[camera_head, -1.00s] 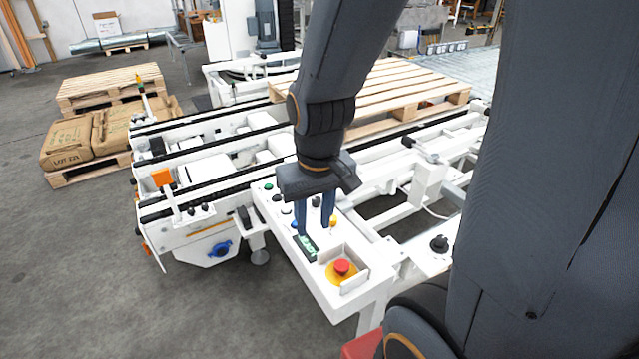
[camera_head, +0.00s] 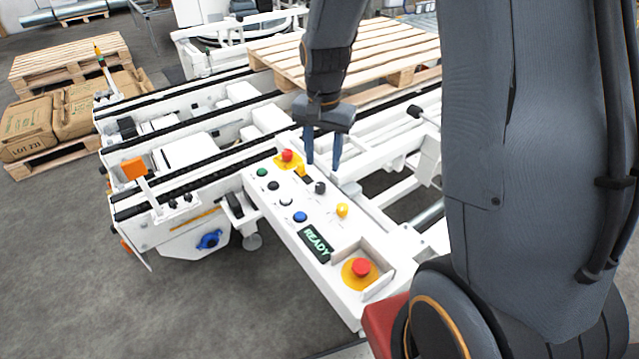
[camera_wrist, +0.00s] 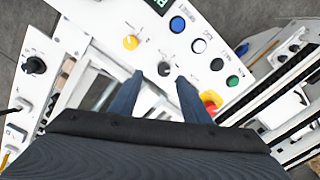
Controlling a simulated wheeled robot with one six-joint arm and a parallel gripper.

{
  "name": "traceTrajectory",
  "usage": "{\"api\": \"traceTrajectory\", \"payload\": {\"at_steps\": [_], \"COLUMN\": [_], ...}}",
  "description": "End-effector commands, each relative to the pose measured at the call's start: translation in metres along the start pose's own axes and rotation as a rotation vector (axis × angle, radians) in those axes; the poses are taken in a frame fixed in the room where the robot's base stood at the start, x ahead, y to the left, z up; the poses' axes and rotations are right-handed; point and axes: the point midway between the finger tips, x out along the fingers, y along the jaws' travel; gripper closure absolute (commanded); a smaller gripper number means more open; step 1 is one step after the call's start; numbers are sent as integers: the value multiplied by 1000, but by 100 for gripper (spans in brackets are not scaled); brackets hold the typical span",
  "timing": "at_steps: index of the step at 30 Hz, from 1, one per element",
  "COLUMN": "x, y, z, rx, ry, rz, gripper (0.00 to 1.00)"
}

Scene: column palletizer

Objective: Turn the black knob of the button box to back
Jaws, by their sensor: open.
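The white button box (camera_head: 283,222) stands in the middle of the head view. Its small black knob (camera_head: 320,187) is on the top panel, right of a black button (camera_head: 273,185) and near a yellow switch (camera_head: 302,171). My gripper (camera_head: 322,163) points down with its two blue fingers apart and empty. In the head view the fingertips appear just above and beyond the knob. In the wrist view the knob (camera_wrist: 163,69) shows between and slightly past the fingertips (camera_wrist: 158,82). The fingers appear apart from it. Their height above the panel is hard to tell.
Two red emergency buttons, near (camera_head: 361,267) and far (camera_head: 287,155), stand on the box. Another black knob (camera_wrist: 34,65) sits on a separate white panel. A conveyor with a pallet (camera_head: 290,62) lies behind.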

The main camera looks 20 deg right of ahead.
Motion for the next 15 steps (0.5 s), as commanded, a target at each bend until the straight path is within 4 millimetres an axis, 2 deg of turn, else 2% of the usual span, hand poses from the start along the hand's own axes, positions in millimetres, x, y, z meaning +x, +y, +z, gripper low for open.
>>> {"api": "traceTrajectory", "payload": {"at_steps": [1,4,8,15], "x": [9,16,25,58], "y": [-5,-11,-12,-11], "z": [-7,-14,-16,-14], "rx": [37,88,110,109], "ry": [-5,-10,-13,-15], "rz": [4,9,13,14], "gripper": [57,57,57,57]}}
